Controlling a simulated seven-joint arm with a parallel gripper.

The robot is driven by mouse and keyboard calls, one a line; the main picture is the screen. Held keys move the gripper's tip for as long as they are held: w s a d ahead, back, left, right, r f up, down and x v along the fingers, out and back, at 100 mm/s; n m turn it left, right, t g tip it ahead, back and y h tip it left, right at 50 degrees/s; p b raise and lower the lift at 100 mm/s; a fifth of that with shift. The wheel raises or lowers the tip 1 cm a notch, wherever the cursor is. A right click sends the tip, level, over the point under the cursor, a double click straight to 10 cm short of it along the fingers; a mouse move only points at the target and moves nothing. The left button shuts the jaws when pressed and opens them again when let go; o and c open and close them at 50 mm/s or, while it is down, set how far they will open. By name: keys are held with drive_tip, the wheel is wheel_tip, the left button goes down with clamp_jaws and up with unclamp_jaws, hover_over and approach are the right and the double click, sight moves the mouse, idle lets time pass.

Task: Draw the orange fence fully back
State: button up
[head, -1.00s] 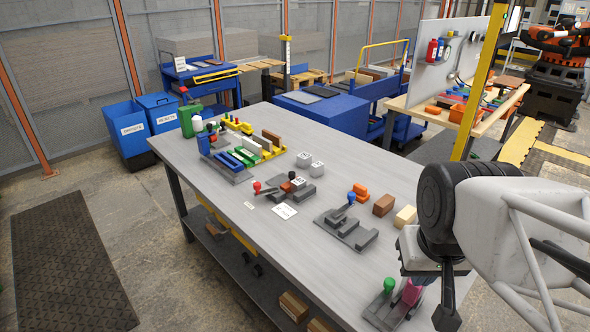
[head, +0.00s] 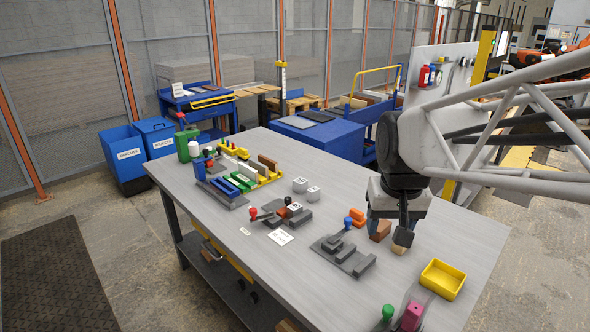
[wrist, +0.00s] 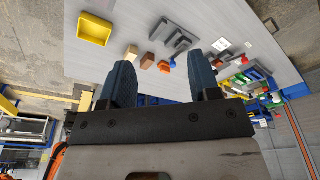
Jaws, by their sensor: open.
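A small orange stepped piece (head: 357,217) stands on the table beside a grey stepped fixture (head: 345,254) with a blue knob (head: 347,222); I cannot tell whether it is the fence. The orange piece also shows in the wrist view (wrist: 164,66), between my fingers in the picture but well beyond them. My gripper (wrist: 159,62) is open and empty, with its two blue fingers spread. In the head view my gripper (head: 398,222) hangs over the right part of the table, above a brown block (head: 380,230) and a cream block (head: 398,249) that it partly hides.
A yellow tray (head: 442,279) and a pink block (head: 411,316) with a green knob (head: 388,311) beside it are at the near right. Another grey fixture with a red knob (head: 253,212) stands further left. Coloured slotted racks (head: 225,190) fill the far end. The table's near-left strip is clear.

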drive_tip(key=w+a, duration=0.4)
drive_tip(key=w, duration=1.2)
drive_tip(key=g, duration=0.2)
hover_over(288, 198)
drive_tip(key=f, duration=2)
drive_tip(key=shift+s+d+f, duration=0.2)
drive_tip(key=shift+s, duration=0.05)
drive_tip(key=shift+w+a+f, duration=0.25)
drive_tip(key=shift+w+f, duration=0.1)
drive_tip(key=shift+f, duration=0.1)
drive_tip(key=shift+f, duration=0.1)
drive_tip(key=shift+f, duration=3.8)
